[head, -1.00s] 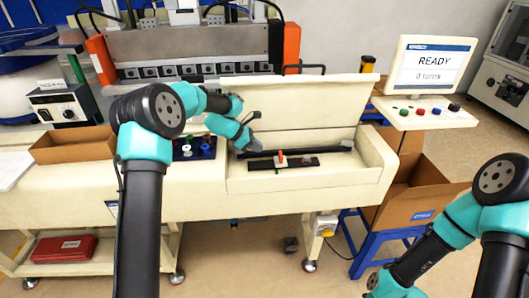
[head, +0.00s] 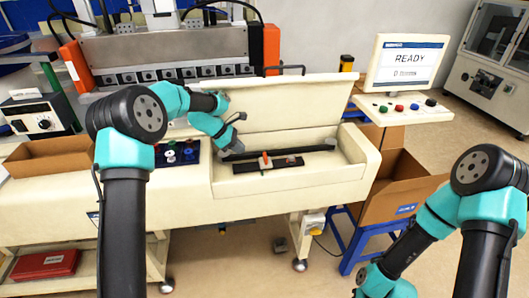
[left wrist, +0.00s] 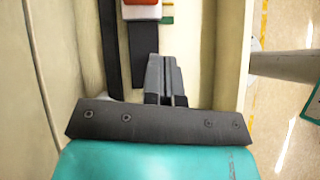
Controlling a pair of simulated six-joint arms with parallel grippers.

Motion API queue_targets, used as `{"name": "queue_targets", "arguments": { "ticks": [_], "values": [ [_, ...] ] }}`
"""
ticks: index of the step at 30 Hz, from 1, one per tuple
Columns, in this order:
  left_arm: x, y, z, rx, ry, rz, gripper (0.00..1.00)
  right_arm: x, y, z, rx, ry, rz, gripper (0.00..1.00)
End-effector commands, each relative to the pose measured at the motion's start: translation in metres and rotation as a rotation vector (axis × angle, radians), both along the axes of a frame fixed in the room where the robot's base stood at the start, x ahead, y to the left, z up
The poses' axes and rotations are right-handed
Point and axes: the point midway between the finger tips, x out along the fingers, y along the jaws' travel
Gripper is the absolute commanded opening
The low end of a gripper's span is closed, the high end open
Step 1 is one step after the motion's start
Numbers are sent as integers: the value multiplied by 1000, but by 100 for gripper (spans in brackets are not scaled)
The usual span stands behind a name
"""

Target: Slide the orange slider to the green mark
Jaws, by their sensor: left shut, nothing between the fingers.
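The orange slider (head: 265,159) stands up from a black track (head: 288,164) in the cream tray of the machine. In the left wrist view the slider (left wrist: 141,3) is cut off at the top edge, on a white base. A small green patch (left wrist: 167,16) shows beside that base; I take it to be the green mark. My left gripper (head: 235,151) is at the left end of the track, apart from the slider. In the left wrist view its fingers (left wrist: 165,66) are together and empty, pointing along the track. My right gripper is outside the frames.
The raised cream lid (head: 290,100) stands behind the tray. A panel with coloured knobs (head: 177,153) lies left of the tray. A screen reading READY (head: 408,62) stands at the right above several buttons. An open cardboard box (head: 405,185) is below it.

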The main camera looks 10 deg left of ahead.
Motion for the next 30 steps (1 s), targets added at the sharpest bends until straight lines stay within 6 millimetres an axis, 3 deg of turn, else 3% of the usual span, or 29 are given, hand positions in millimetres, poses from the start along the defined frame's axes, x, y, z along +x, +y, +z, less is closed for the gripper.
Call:
{"name": "queue_targets", "arguments": {
  "ticks": [7, 13, 24, 30],
  "values": [
    [0, -52, -20, 283, 5, -370, 0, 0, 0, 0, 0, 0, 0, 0],
    [8, -90, -23, 556, -1, -668, 0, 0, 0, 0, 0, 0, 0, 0],
    [34, -179, 8, 1113, -49, -1127, 0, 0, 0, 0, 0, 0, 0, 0],
    [42, -215, 28, 1313, -76, -1238, 0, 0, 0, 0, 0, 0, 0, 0]
  ]
}}
